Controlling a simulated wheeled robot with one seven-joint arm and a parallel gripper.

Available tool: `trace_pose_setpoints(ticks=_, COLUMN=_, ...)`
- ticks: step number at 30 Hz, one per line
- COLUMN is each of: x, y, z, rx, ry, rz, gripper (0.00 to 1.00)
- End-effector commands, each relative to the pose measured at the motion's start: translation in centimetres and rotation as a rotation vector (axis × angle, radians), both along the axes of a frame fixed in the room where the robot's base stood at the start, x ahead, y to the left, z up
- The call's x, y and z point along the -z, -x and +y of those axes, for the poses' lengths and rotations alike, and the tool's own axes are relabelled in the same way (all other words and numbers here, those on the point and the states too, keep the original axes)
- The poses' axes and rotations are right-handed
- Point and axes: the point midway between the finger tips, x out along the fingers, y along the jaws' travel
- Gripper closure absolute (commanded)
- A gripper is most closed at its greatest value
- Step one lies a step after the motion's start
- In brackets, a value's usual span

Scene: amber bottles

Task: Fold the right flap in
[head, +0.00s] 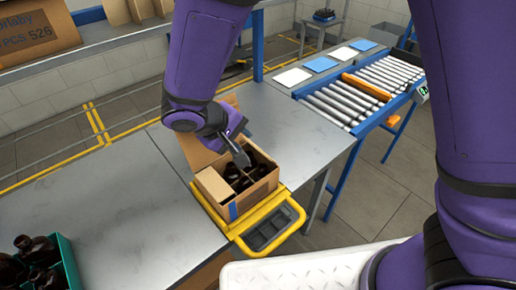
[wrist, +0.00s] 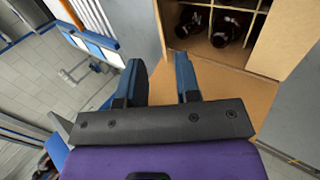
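An open cardboard box (head: 256,194) holds dark amber bottles (head: 240,172) standing among dividers; the bottles also show in the wrist view (wrist: 228,24). One flap (head: 213,186) lies at the box's left. Another flap (head: 198,152) stands out at the far side, beside my wrist; a broad flap (wrist: 232,92) spreads below the box opening in the wrist view. I cannot clearly make out the right flap. My gripper (head: 243,160) is over the far part of the box. In the wrist view its two blue fingers (wrist: 161,78) are apart with nothing between them.
A green crate of bottles (head: 68,262) is at lower left. A roller conveyor (head: 345,100) lies behind right. The table (head: 130,190) left of the box is clear.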

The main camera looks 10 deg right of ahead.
Motion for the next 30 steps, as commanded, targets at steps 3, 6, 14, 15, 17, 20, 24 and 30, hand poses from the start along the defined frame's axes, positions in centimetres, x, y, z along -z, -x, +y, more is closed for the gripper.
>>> trace_pose_setpoints(ticks=3, x=1.4, y=-0.5, z=-1.0, rx=0.004, ry=0.004, rz=0.003, gripper=0.69)
trace_pose_setpoints(ticks=6, x=2.9, y=-1.1, z=-1.8, rx=0.001, ry=0.004, rz=0.004, gripper=0.69)
trace_pose_setpoints(ticks=14, x=6.3, y=-2.6, z=-4.0, rx=0.003, ry=0.003, rz=0.003, gripper=0.69)
trace_pose_setpoints(ticks=15, x=6.7, y=-2.8, z=-4.2, rx=0.004, ry=0.003, rz=0.002, gripper=0.69)
trace_pose_setpoints(ticks=17, x=7.1, y=-3.0, z=-4.5, rx=0.002, ry=0.001, rz=0.002, gripper=0.69)
trace_pose_setpoints(ticks=20, x=7.7, y=-3.2, z=-4.8, rx=0.001, ry=0.001, rz=0.003, gripper=0.69)
trace_pose_setpoints(ticks=24, x=8.0, y=-3.3, z=-5.0, rx=0.002, ry=-0.001, rz=0.002, gripper=0.69)
trace_pose_setpoints(ticks=30, x=8.0, y=-3.3, z=-5.0, rx=0.002, ry=-0.001, rz=0.002, gripper=0.69)
